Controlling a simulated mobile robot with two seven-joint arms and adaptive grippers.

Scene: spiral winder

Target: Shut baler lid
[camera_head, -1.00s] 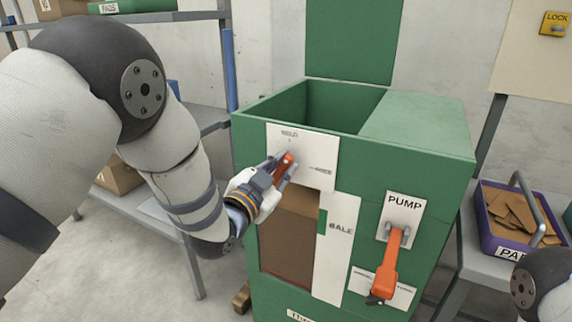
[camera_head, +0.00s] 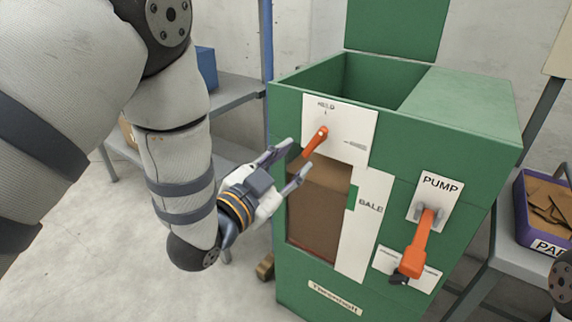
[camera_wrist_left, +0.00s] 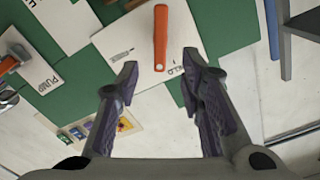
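The green baler (camera_head: 300,240) stands in the middle of the head view with its top chamber open. Its green lid (camera_head: 398,22) stands upright at the back edge. A small orange lever (camera_head: 315,141) sits on the white plate marked HELD on the front; it also shows in the left wrist view (camera_wrist_left: 160,38). My left gripper (camera_head: 296,160) is open and empty, just in front of and below this lever, its fingers apart from it. In the left wrist view the open fingers (camera_wrist_left: 160,75) lie on both sides below the lever's end. My right gripper is out of view.
An orange pump handle (camera_head: 420,245) hangs down on the baler's front right. A purple bin (camera_head: 530,225) of cardboard pieces stands on a grey shelf at the right. Grey shelving (camera_head: 235,90) stands behind my left arm. The floor at the left is clear.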

